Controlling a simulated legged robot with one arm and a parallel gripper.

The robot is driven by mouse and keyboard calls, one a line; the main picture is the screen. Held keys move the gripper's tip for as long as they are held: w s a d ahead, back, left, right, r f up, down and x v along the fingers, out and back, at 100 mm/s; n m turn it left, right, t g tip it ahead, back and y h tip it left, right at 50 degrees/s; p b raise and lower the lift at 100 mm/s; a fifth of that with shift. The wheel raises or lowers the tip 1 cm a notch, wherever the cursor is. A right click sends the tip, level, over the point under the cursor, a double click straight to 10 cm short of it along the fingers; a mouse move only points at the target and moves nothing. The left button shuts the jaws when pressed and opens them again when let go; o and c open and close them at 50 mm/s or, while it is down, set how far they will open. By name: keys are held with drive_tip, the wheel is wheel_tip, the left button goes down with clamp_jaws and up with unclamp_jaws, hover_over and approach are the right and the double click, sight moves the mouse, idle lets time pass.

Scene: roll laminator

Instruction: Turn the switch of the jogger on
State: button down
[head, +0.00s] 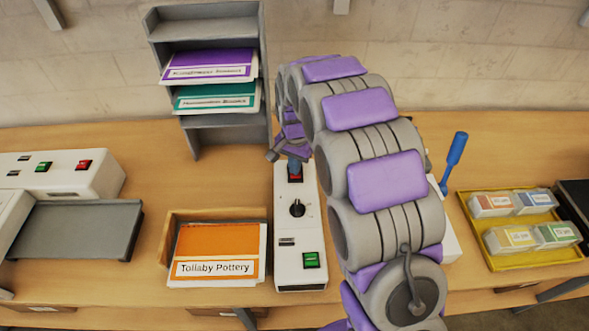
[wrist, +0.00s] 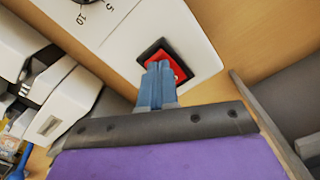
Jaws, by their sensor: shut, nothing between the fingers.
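The jogger's white control panel (head: 287,232) stands beside a wooden tray (head: 170,245) holding orange-covered sheets labelled "Tollaby Pottery". The panel has a red rocker switch (head: 295,178) at its far end, a black dial (head: 297,208) in the middle and a green switch (head: 311,260) at the near end. My gripper (head: 294,164) is over the far end, its blue fingers shut and empty. In the wrist view the fingertips (wrist: 160,70) cover the left part of the red switch (wrist: 182,70) in its black frame. They are at or just above it; contact cannot be told.
A grey rack (head: 207,28) with purple and teal sheets stands behind the panel. A white machine with a grey tray (head: 75,231) is at left. A yellow tray (head: 480,246) of small boxes and a blue-handled lever (head: 454,152) are at right. My arm hides the middle right.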

drive_tip(key=shift+f, duration=0.6)
idle(0.4)
drive_tip(key=shift+r+p, duration=1)
drive_tip(key=shift+r, duration=1.35)
drive_tip(key=shift+r+p, duration=0.45)
drive_tip(key=shift+r, duration=0.7)
drive_tip(key=shift+s+r, duration=0.1)
drive_tip(key=s+d+r+n, duration=0.1)
drive_tip(key=s+d+r, duration=0.45)
drive_tip(key=s, duration=0.45)
drive_tip(key=s+d+r+n+g, duration=0.1)
drive_tip(key=s+d+n, duration=0.1)
drive_tip(key=s, duration=1.2)
drive_tip(key=s+d+r+n, duration=0.2)
drive_tip(key=s+d+n, duration=0.1)
drive_tip(key=s, duration=1.2)
drive_tip(key=shift+d+g, duration=0.4)
drive_tip(key=shift+d, duration=0.05)
